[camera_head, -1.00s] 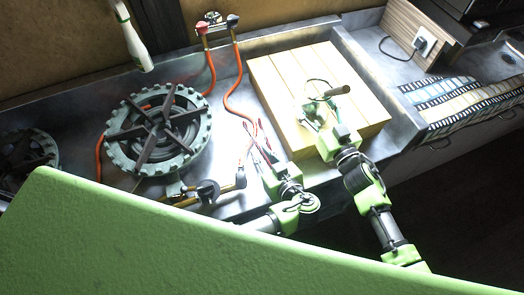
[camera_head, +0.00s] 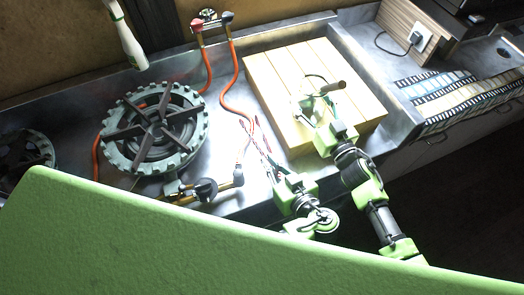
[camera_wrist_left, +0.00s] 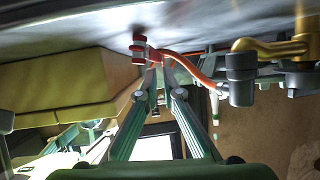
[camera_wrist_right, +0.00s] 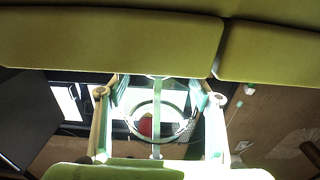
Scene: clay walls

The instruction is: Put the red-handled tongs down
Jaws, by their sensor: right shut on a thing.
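Thin red and pale strips (camera_head: 262,146) show at the fingers of my left gripper (camera_head: 264,150), over the metal counter; these may be the tongs, but they are too small to be sure. In the left wrist view, a red piece with a grey band (camera_wrist_left: 139,48) is by the fingertips (camera_wrist_left: 160,68); whether the fingers touch it is unclear. My right gripper (camera_head: 310,108) is over the wooden board and shut on a ringed utensil with a brown handle (camera_head: 334,87). In the right wrist view, its ring (camera_wrist_right: 160,103) shows between the fingers, with a round red patch.
The yellow wooden board (camera_head: 275,72) lies beside my left gripper. A round gas burner (camera_head: 155,128) stands left on the counter, with an orange hose (camera_head: 236,75) and a black-knobbed valve (camera_head: 205,190).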

